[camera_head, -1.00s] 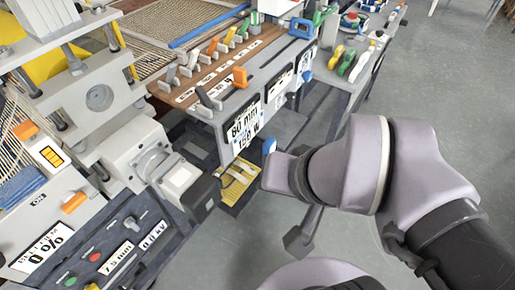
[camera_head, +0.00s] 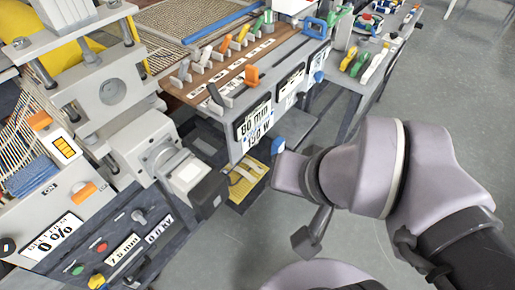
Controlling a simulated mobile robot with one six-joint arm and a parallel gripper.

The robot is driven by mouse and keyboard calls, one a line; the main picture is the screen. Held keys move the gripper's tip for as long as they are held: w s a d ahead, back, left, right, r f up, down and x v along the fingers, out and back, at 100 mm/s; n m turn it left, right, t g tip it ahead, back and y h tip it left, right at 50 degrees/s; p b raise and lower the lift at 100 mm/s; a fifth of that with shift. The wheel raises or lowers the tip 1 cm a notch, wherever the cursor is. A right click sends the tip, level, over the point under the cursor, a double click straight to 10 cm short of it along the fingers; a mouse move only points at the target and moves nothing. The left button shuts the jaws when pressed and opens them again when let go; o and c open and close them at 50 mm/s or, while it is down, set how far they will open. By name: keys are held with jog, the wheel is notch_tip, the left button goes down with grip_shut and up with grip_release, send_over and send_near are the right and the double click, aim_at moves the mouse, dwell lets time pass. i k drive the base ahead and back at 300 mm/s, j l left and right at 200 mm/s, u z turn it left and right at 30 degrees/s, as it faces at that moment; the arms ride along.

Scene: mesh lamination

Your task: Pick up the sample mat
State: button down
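I cannot clearly pick out the sample mat. A flat yellow piece with tan strips across it (camera_head: 250,181) lies low, under the front edge of the grey bench, and could be the mat. Its right end is close to my arm in the picture, and the bench hides part of it. My arm reaches in from the lower right, its links covering the floor right of the bench. No gripper fingers show clearly, so I cannot see whether they hold anything.
A press machine with a control panel (camera_head: 110,250) fills the left. The grey bench with a row of coloured clamps (camera_head: 222,52) runs to the back. A side table (camera_head: 372,75) carries green, yellow and white tools. Grey floor (camera_head: 460,110) is open at right.

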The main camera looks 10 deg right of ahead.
aim_at(247, 172)
jog(key=k+j+z, duration=0.2)
jog(key=j, duration=0.25)
jog(key=j+z, duration=0.2)
jog(key=j, duration=0.25)
jog(key=i+j, duration=0.35)
jog(key=j, duration=0.15)
